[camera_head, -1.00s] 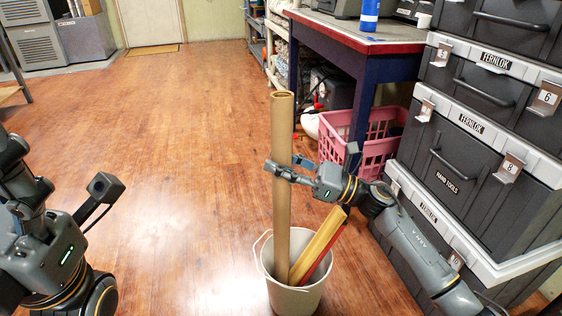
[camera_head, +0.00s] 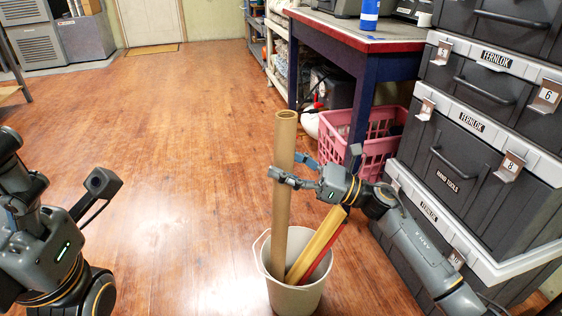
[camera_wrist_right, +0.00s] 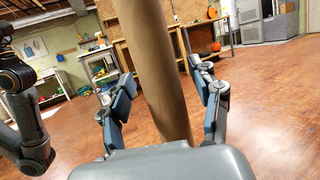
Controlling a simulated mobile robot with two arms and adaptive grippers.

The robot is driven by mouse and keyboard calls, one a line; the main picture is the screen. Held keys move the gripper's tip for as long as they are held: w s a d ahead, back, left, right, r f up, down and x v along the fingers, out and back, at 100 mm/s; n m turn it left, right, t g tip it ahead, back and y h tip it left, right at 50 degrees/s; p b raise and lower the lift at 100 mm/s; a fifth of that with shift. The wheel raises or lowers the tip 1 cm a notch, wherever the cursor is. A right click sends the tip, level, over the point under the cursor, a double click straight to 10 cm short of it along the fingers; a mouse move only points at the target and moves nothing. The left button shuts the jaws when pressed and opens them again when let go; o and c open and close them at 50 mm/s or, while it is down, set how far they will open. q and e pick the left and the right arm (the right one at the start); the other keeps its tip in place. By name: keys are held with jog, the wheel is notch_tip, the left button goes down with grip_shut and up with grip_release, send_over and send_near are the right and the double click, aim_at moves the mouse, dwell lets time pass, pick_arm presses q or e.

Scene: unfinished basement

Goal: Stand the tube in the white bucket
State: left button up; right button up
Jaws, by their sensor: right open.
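The brown cardboard tube (camera_head: 284,180) stands nearly upright, its lower part inside the white bucket (camera_head: 293,297) on the floor. The bucket's rim hides its lower end. My right gripper (camera_head: 284,181) is around the tube's upper half, with its fingers spread. In the right wrist view the tube (camera_wrist_right: 158,70) passes between the two fingers, with visible gaps on both sides. My left arm is at the left edge; its fingers do not show.
A yellow wooden piece (camera_head: 318,243) and a red strip (camera_head: 320,265) lean to the right in the bucket. A pink basket (camera_head: 372,148) sits behind, under a blue workbench (camera_head: 372,70). Stacked dark toolboxes (camera_head: 470,170) stand close on the right. The floor to the left is clear.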

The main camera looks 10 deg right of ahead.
jog(key=v, duration=1.1)
jog(key=shift+s, duration=0.1)
dwell(0.4)
